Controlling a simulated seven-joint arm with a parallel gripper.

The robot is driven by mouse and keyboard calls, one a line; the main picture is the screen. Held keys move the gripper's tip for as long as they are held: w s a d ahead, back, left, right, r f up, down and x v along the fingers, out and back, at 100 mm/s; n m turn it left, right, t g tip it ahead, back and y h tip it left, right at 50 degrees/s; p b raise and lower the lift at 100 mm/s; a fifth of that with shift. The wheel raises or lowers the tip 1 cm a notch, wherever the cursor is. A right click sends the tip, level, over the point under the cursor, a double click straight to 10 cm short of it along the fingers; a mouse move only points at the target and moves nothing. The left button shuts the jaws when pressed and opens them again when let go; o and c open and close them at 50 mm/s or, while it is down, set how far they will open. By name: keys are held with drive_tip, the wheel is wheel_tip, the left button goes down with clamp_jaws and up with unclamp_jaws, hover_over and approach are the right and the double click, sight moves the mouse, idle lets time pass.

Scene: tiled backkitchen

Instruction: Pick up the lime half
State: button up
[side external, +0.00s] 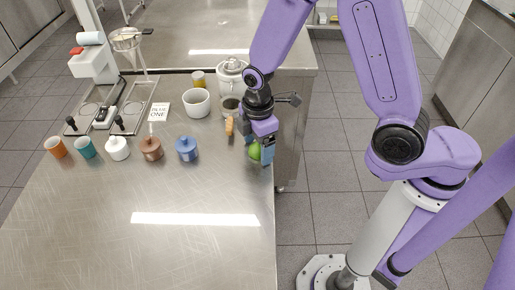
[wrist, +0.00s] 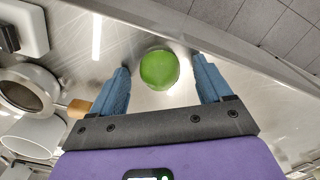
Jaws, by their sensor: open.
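The lime half (wrist: 159,69) shows as a round green shape in the wrist view, on the steel worktop between and a little beyond the fingertips. It also shows in the side view (side external: 254,151), partly hidden by my gripper. My gripper (side external: 260,158) points down near the right edge of the worktop. In the wrist view its two blue fingers (wrist: 162,80) are open, one on each side of the lime half, with a gap on both sides. I cannot tell how far the fingertips are above the worktop.
A wooden-handled pan or pot (wrist: 30,88) lies close by. A white pot (side external: 196,103) and a lidded white jar (side external: 231,72) stand behind. Blue (side external: 187,149), brown (side external: 152,149) and white (side external: 117,148) lidded pots stand to the left. The front of the worktop (side external: 150,250) is clear.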

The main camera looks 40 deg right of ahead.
drive_tip(key=c, duration=1)
drive_tip(key=shift+r, duration=0.1)
